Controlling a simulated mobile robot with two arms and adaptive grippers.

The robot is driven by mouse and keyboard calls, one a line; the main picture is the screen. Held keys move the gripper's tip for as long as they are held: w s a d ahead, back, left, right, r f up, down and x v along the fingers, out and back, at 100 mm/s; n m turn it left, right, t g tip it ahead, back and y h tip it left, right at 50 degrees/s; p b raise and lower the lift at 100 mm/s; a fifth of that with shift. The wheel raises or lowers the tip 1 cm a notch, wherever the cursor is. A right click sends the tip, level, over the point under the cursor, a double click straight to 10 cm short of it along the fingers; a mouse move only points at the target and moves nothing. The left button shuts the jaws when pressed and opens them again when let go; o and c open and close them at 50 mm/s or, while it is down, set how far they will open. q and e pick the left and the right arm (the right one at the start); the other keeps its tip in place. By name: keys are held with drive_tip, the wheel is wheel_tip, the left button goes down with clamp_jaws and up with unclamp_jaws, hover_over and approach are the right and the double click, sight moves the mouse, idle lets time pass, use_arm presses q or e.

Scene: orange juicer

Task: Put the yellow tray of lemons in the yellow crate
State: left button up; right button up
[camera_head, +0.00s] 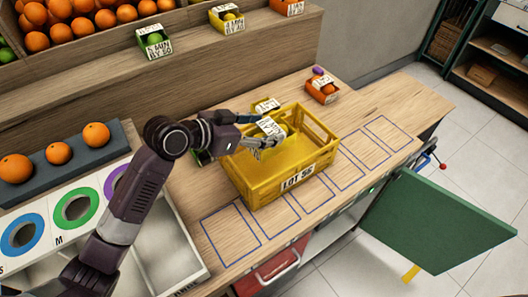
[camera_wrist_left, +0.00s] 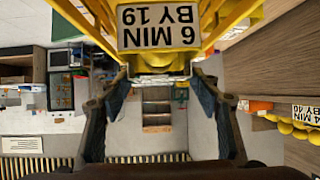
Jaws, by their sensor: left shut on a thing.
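The yellow crate (camera_head: 290,180), labelled "LOT 56", stands open-topped on the wooden counter. My left gripper (camera_head: 268,141) is over the crate's far left part, shut on a yellow tray of lemons (camera_head: 270,127) with a white label. In the left wrist view the tray's label (camera_wrist_left: 158,27) reads "6 MIN BY 19", and the tray sits between the fingertips (camera_wrist_left: 160,85). Yellow bars beside it there look like crate walls. Whether the tray touches the crate floor I cannot tell. My right gripper is not in view.
A green tray (camera_head: 203,157) is left of the crate. More small trays line the shelf above (camera_head: 228,18). Blue outlined spaces (camera_head: 231,236) on the counter are bare. A green panel (camera_head: 440,220) sticks out at right.

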use_arm(q)
wheel_tip(320, 180, down, 5)
drive_tip(key=shift+w+a+f, duration=0.1)
drive_tip(key=shift+f, duration=0.1)
drive_tip(key=shift+f+p, duration=0.3)
drive_tip(key=shift+f, duration=0.35)
wheel_tip(320, 180, down, 3)
drive_tip(key=shift+f, duration=0.45)
drive_tip(key=o, duration=0.8)
drive_tip(key=shift+f, duration=0.1)
drive_tip(key=o, duration=0.5)
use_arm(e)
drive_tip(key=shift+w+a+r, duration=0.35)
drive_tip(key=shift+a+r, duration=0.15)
